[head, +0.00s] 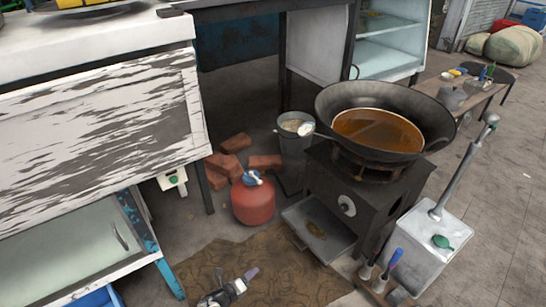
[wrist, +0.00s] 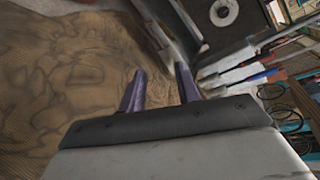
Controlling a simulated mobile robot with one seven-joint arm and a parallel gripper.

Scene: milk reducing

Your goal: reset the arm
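My gripper (wrist: 158,82) shows in the wrist view with its two purple fingers apart and nothing between them. In the head view my gripper (head: 250,273) is low at the bottom edge, above the brown patterned mat (head: 285,262). The mat also fills the left of the wrist view (wrist: 60,70). Only the end of my arm shows in the head view; the rest is out of frame.
A black stove (head: 345,205) carries a wok (head: 440,110) of brown liquid at right. A red gas cylinder (head: 253,203), bricks (head: 236,142) and a bucket (head: 297,142) stand behind the mat. A worn white counter (head: 100,115) is at left. Open floor lies at far right.

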